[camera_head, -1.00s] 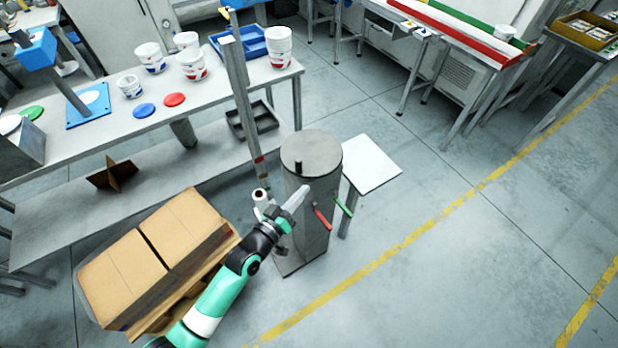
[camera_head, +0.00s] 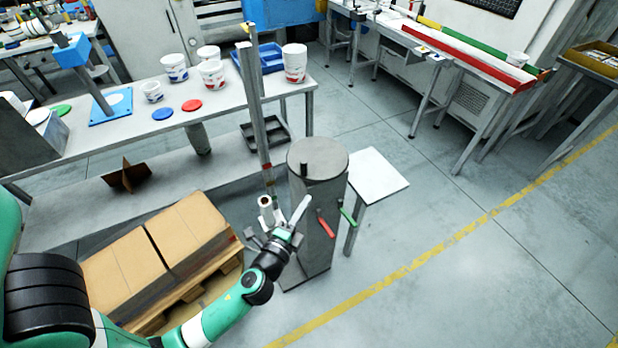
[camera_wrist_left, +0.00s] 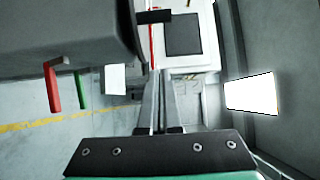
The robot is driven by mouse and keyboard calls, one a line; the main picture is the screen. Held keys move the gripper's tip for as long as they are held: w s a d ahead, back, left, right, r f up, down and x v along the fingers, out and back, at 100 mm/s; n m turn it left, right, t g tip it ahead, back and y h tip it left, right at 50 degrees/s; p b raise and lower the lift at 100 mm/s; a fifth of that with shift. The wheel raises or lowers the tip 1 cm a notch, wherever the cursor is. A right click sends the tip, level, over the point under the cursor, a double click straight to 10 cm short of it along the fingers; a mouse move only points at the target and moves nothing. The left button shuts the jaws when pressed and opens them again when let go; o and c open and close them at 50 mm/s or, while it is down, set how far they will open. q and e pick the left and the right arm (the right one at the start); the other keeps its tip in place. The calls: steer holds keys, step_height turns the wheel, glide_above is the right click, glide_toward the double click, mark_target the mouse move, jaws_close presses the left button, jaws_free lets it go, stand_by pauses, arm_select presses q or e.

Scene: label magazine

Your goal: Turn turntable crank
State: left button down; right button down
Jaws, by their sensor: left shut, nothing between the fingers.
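A grey cylindrical pedestal with a round turntable top (camera_head: 325,152) stands on the floor in the middle of the head view. A dark peg (camera_wrist_left: 154,16) also juts from the grey body in the left wrist view. My left gripper (camera_head: 301,208) is shut and empty beside the pedestal, lower than the top and apart from the peg. Its fingers (camera_wrist_left: 160,105) lie together in the left wrist view. My right gripper is not in view.
A red handle (camera_head: 326,224) and a green handle (camera_head: 347,214) stick out from the pedestal's side. A grey post (camera_head: 255,110) and a white roll (camera_head: 265,202) stand close behind my gripper. Cartons (camera_head: 185,235) lie on a pallet at left. A white plate (camera_head: 375,172) is at right.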

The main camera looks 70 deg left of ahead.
mark_target(306, 177)
arm_select(q)
steer(key=w+a, duration=0.1)
steer(key=a, duration=0.1)
steer(key=w+a+p, duration=0.1)
steer(key=w+a, duration=0.1)
steer(key=a, duration=0.1)
steer(key=w+a, duration=0.1)
steer(key=a, duration=0.2)
steer(key=shift+w+a+r+p, duration=0.15)
steer(key=shift+w+p, duration=0.2)
steer(key=shift+s+a, duration=0.1)
steer(key=shift+a, duration=0.15)
